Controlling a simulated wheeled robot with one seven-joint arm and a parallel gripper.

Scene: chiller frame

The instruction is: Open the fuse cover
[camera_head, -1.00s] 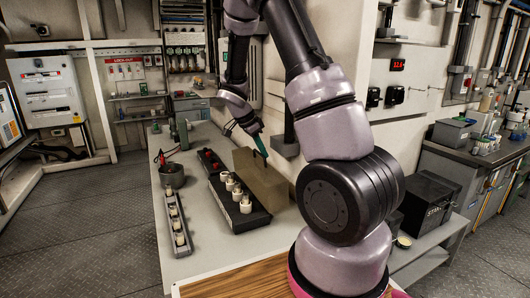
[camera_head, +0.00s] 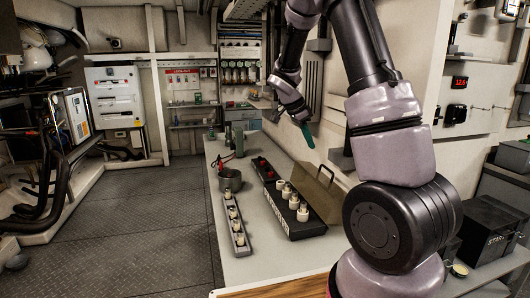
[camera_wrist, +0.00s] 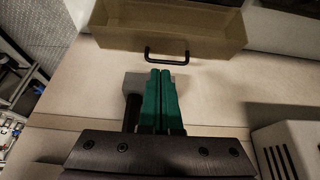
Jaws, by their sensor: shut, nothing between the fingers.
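The fuse cover (camera_head: 318,197) is a tan-brown box-like lid standing open along the right side of the black fuse base (camera_head: 299,229). White fuses (camera_head: 294,202) in the base are exposed. The cover's black handle (camera_head: 327,174) sticks up at its top; in the wrist view the handle (camera_wrist: 167,58) lies just beyond my fingertips, with the cover (camera_wrist: 215,32) behind it. My gripper (camera_head: 308,137) has teal fingers, shut and empty, above the cover and apart from the handle. The wrist view shows the fingers (camera_wrist: 161,73) side by side.
A grey strip with several white fuses (camera_head: 238,240) lies left of the base. The wall is close on the right of the bench. The floor (camera_head: 140,215) to the left is clear.

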